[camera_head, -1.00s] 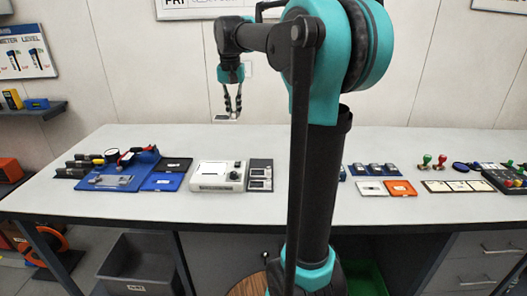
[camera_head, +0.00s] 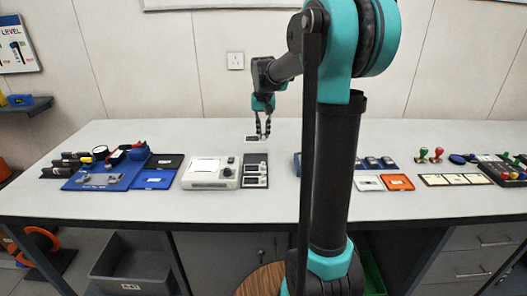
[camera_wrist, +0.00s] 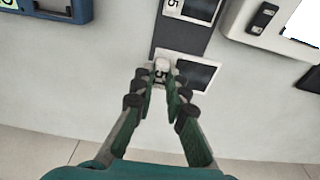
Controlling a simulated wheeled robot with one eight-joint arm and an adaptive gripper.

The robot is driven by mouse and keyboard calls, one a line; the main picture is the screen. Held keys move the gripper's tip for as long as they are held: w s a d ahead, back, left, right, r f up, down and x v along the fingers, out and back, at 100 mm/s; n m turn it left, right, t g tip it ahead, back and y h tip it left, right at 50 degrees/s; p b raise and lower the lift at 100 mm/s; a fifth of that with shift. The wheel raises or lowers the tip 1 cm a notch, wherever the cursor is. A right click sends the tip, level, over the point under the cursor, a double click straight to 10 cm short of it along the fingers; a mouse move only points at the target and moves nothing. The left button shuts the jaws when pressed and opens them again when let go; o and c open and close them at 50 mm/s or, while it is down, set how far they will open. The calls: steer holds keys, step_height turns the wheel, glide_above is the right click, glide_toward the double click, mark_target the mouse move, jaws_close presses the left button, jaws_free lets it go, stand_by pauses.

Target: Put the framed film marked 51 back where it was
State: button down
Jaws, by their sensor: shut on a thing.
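My gripper (camera_head: 263,136) is shut on a white-framed film with a dark window (camera_head: 251,138), held above the bench behind the film tray. In the wrist view the fingertips (camera_wrist: 160,82) pinch the white label end of the held film (camera_wrist: 197,75). In the wrist view, the held film overlaps the tray (camera_wrist: 180,38), and another framed film (camera_wrist: 195,10) lies beyond.
A white viewer (camera_head: 210,173) with a bright window stands left of the tray. Left of it are a blue tray (camera_head: 153,179), a black tray and a blue mat with tools. Right of my arm are an orange card (camera_head: 397,182) and stamps. The bench behind the tray is clear.

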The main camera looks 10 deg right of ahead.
mark_target(263, 135)
steer(key=shift+f, duration=4.25)
steer(key=shift+f, duration=0.1)
steer(key=c, duration=1.5)
jaws_free()
steer(key=shift+c, duration=0.2)
steer(key=r, duration=0.4)
steer(key=s+r, duration=0.1)
steer(key=r, duration=0.7)
steer(key=shift+s+a+r, duration=0.1)
steer(key=shift+s+a, duration=0.1)
